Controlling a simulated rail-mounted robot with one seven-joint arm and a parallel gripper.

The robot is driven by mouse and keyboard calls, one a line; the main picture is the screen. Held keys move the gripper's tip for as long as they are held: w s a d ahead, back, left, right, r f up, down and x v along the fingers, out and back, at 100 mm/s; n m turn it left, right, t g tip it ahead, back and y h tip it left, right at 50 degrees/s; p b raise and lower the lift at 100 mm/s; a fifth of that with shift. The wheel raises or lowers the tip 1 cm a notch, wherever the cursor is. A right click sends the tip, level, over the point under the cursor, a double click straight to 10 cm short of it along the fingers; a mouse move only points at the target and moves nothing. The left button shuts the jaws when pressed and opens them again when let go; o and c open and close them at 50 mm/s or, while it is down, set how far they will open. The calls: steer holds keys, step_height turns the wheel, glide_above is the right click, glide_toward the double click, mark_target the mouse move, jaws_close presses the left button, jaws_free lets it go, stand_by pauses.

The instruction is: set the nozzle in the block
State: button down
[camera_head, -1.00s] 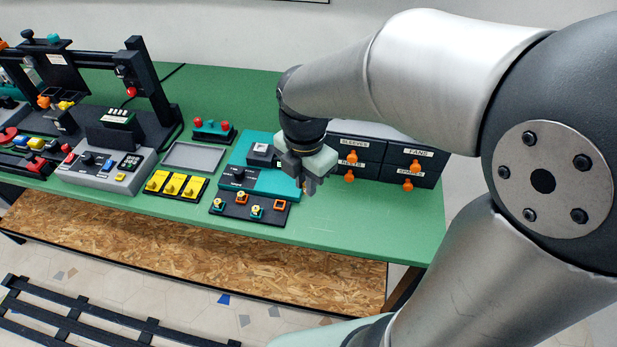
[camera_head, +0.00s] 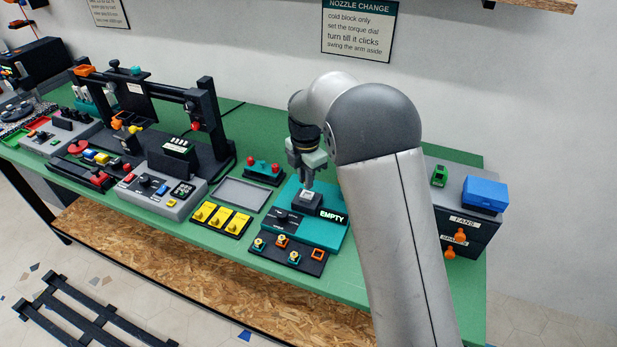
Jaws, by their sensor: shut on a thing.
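My gripper (camera_head: 309,184) points down over the grey block (camera_head: 306,199) on the teal station (camera_head: 286,233). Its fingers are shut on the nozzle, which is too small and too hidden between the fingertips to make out. The fingertips are at or just above the block's top; I cannot tell whether the nozzle touches it. A display (camera_head: 333,215) on the station reads EMPTY. In front, a dark nozzle rack (camera_head: 273,255) holds several small nozzles, and its orange-rimmed place (camera_head: 317,254) at the right looks empty.
A dark dial (camera_head: 282,217) sits on the station left of the block. Yellow switches (camera_head: 220,217), a grey tray (camera_head: 241,194) and a red-knobbed teal fixture (camera_head: 263,170) stand to the left. Dark drawers (camera_head: 462,232) with a blue box (camera_head: 485,193) stand right of my arm.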

steer(key=shift+f+b, duration=0.5)
steer(key=shift+f, duration=0.55)
steer(key=shift+f+b, duration=0.7)
steer(key=shift+f, duration=0.2)
stand_by(0.5)
steer(key=c, duration=1.3)
jaws_free()
steer(key=shift+r, duration=0.1)
step_height(320, 180, up, 17)
steer(key=b, duration=0.1)
steer(key=shift+r, duration=0.15)
